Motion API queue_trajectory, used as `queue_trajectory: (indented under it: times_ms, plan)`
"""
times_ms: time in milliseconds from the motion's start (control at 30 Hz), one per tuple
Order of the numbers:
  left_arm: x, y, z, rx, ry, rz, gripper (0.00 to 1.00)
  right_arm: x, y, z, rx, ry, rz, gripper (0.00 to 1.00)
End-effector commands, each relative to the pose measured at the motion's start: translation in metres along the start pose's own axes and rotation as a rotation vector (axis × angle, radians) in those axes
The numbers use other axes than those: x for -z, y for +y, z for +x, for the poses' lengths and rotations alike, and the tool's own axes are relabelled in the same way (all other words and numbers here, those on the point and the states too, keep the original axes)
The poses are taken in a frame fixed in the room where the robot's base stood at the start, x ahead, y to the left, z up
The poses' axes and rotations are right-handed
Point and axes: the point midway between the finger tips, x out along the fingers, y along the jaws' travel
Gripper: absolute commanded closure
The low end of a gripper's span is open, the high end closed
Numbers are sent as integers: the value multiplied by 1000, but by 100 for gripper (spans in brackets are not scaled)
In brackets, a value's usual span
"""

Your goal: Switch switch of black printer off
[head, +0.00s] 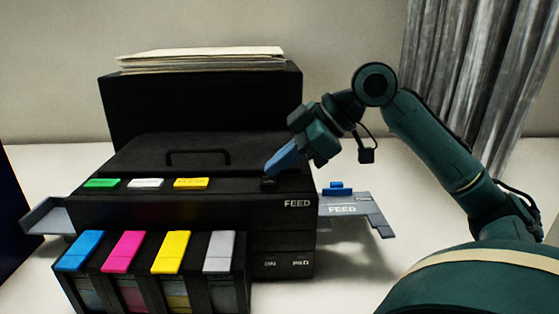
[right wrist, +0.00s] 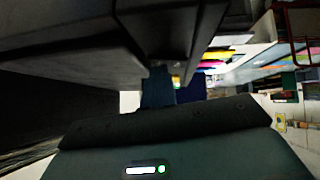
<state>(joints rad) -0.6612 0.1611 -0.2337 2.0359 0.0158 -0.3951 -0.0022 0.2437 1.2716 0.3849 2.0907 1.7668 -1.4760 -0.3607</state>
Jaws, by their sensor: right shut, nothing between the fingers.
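The black printer (head: 150,215) stands on the white table in the head view, with paper in its top. A small black switch (head: 268,182) sits on its front top edge, right of the yellow button (head: 192,183). My right gripper (head: 268,171) is shut and empty, its blue fingertips right at that switch. I cannot tell whether they touch it or which way the switch is set. In the right wrist view the fingers (right wrist: 158,88) point toward dark printer surfaces, and the switch is not clear. My left gripper is not in view.
Green (head: 102,183) and white (head: 146,183) buttons line the printer top. Colour cartridges (head: 125,252) stick out in front. A grey side tray (head: 350,210) with a blue piece juts out right. A grey curtain (head: 480,80) hangs behind my right arm.

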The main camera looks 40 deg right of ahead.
Motion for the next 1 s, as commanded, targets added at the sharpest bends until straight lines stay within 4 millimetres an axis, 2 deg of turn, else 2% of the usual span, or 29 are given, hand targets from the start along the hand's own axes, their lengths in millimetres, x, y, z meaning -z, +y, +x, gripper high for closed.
queue_trajectory:
  times_ms: [333,767,900,1000]
  plan:
    - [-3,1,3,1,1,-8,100,0,-16,0,14,-11,0,100]
    - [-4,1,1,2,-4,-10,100,2,-16,-2,9,-8,2,100]
    - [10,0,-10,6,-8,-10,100,14,-12,-10,7,-7,2,100]
    - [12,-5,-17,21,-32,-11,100,26,-9,-17,6,-8,3,100]
